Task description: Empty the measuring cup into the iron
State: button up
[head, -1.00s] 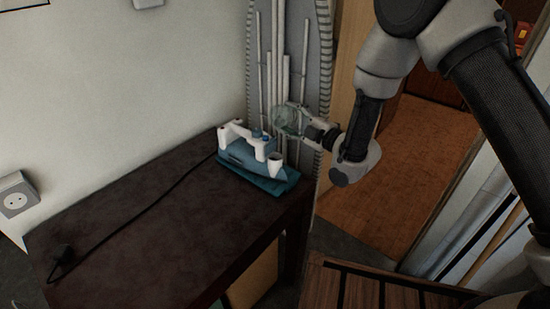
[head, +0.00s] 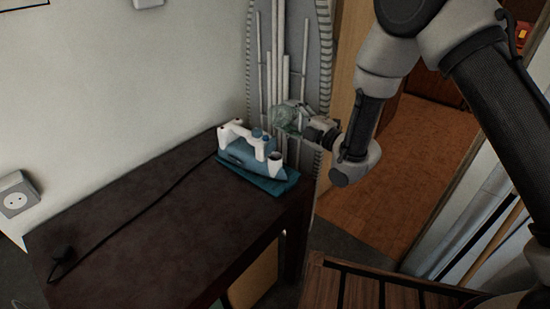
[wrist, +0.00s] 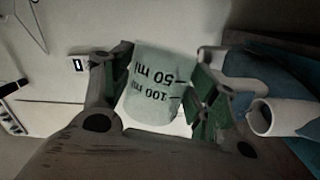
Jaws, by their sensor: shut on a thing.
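The iron (head: 255,155) is blue and white and sits on a teal base (head: 262,180) at the far right end of the dark table. Its white round filler opening (head: 274,157) faces up at the front; this white opening also shows at the right in the wrist view (wrist: 262,118). My gripper (head: 301,122) is shut on the measuring cup (head: 284,118), a clear greenish cup, above and just right of the iron. In the wrist view the cup (wrist: 155,85) is between the two fingers, its 50 ml and 100 ml marks upside down. Its contents cannot be made out.
An ironing board (head: 320,60) stands upright behind the cup. A wall socket (head: 15,197) is at left. A slatted wooden surface (head: 375,290) is at the bottom.

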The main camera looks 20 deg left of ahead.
jog(key=shift+s+a+r+n, duration=0.2)
jog(key=shift+s+n, duration=0.1)
jog(key=shift+s, duration=0.1)
dwell(0.3)
jog(key=shift+w+r+n, duration=0.2)
jog(key=shift+w+n, duration=0.15)
jog(key=shift+n, duration=0.25)
jog(key=shift+w+d+r+n+y, duration=0.2)
jog(key=shift+d+n+y, duration=0.15)
jog(key=shift+n, duration=0.25)
dwell(0.6)
jog(key=shift+w+f+n, duration=0.15)
jog(key=shift+f+n, duration=0.05)
jog(key=shift+n, duration=0.1)
jog(key=shift+f+n, duration=0.3)
jog(key=shift+n, duration=0.4)
